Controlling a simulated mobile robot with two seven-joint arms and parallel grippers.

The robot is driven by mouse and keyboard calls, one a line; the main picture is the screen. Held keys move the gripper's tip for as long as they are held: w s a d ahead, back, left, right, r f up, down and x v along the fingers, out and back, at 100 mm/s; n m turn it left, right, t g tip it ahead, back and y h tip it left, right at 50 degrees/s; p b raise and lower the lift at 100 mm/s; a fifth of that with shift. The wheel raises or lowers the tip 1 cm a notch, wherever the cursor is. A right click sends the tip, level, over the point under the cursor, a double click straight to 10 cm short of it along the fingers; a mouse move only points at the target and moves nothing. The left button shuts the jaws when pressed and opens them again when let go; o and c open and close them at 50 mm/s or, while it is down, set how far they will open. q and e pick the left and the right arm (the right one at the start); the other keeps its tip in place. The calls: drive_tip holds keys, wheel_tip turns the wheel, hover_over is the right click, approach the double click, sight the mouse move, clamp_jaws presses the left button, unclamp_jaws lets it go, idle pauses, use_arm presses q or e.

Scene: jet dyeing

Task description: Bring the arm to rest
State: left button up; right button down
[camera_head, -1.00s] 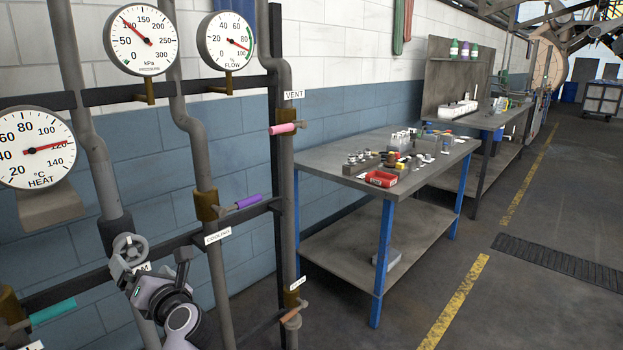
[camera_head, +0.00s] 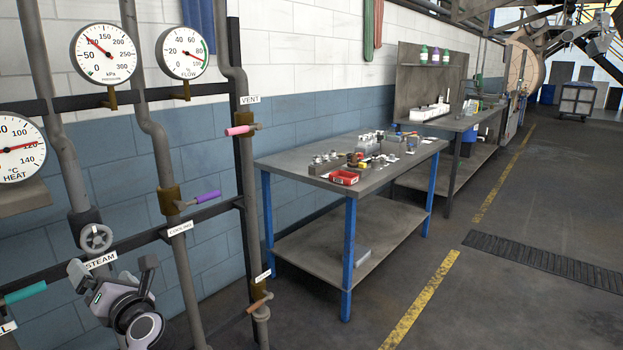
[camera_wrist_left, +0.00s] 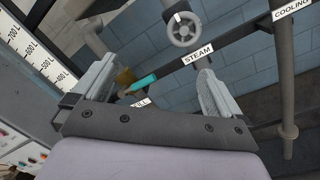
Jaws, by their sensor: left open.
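My left gripper (camera_head: 113,268) is at the lower left of the head view, in front of the pipe rack. Its two fingers are spread apart and nothing shows between them. In the left wrist view my left gripper (camera_wrist_left: 154,82) also shows open and empty. The grey STEAM handwheel (camera_head: 96,238) is just above it in the head view; in the wrist view the wheel (camera_wrist_left: 182,30) is beyond the fingers. A teal lever (camera_head: 22,293) is left of the gripper. My right gripper is in neither view.
The rack bears a purple COOLING lever (camera_head: 205,197), a pink VENT lever (camera_head: 240,130) and an orange lever (camera_head: 260,302). A blue-legged workbench (camera_head: 290,165) with small parts stands to the right. Open floor (camera_head: 520,300) lies at the right.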

use_arm(q)
drive_tip(key=s+a+r+m+y, duration=0.1)
drive_tip(key=s+a+r+y, duration=0.3)
drive_tip(key=a+r, duration=0.55)
drive_tip(key=s+a+r+m+y, duration=0.1)
drive_tip(key=s+a+r+y, duration=0.35)
drive_tip(key=a, duration=0.85)
drive_tip(key=d+f+m+t+h, duration=0.8)
drive_tip(key=d+f+m+h, duration=1.7)
drive_tip(key=m, duration=0.8)
drive_tip(key=s+d+f+m+g, duration=0.3)
drive_tip(key=s+f+m+g, duration=0.2)
drive_tip(key=s+f, duration=0.45)
drive_tip(key=s+d+f+m+g, duration=0.3)
drive_tip(key=s+f+m+g, duration=0.2)
drive_tip(key=s+f, duration=0.45)
drive_tip(key=d+r+n, duration=0.1)
drive_tip(key=d+n, duration=0.3)
drive_tip(key=d, duration=0.5)
drive_tip(key=shift+s+d+r+n+t+h, duration=0.25)
drive_tip(key=shift+s+n+t+h, duration=0.1)
drive_tip(key=shift+s+n+t, duration=0.1)
